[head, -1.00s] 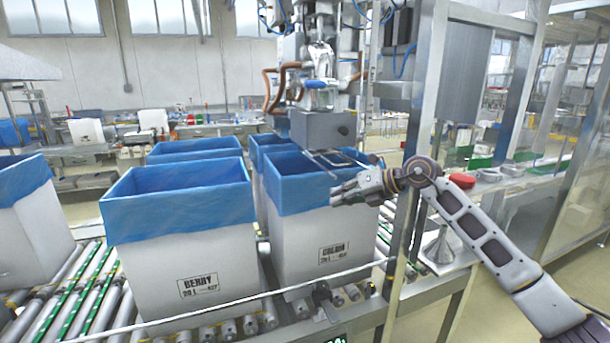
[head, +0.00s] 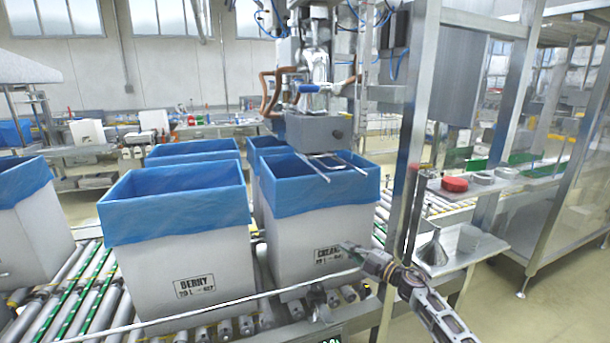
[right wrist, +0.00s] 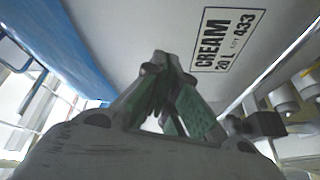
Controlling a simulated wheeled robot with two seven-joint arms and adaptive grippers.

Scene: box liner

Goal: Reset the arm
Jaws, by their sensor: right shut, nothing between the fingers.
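My right gripper (head: 352,248) is low in front of the white box labelled CREAM (head: 290,250), which has a blue liner (head: 300,195) folded over its rim. Its fingers are together and empty, near the label in the head view. In the right wrist view the closed fingertips (right wrist: 172,62) point toward the CREAM box's wall (right wrist: 140,25), with the label to their right. I cannot tell whether they touch the wall. My left gripper is not in view.
A white box labelled BERRY (head: 185,260) with a blue liner stands left of the CREAM box on the roller conveyor (head: 70,300). A filling head (head: 315,130) hangs above the CREAM box. A steel post (head: 412,130) and side shelf (head: 465,245) stand at the right.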

